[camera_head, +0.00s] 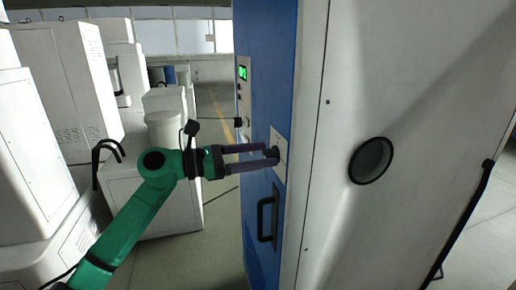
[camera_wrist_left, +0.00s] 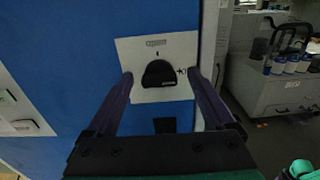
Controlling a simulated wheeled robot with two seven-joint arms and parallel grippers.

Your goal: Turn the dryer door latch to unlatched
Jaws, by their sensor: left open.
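The dryer is a tall cabinet with a blue front (camera_head: 262,70) and a white side. Its door latch is a black knob (camera_wrist_left: 161,74) on a white plate (camera_wrist_left: 150,48), seen in the left wrist view. In the head view the plate (camera_head: 281,143) shows at the blue front, with the knob partly hidden by the fingertips. My left gripper (camera_head: 274,156) is open, its fingers pointing at the plate. In the left wrist view its fingertips (camera_wrist_left: 161,75) stand on either side of the knob, with gaps visible. I cannot tell whether they touch the plate. My right gripper is not in view.
A black door handle (camera_head: 266,215) sits below the latch plate. A panel with a green display (camera_head: 242,72) is further along the front. A round dark port (camera_head: 371,160) is on the white side. White machines (camera_head: 140,185) stand at left, with open floor between.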

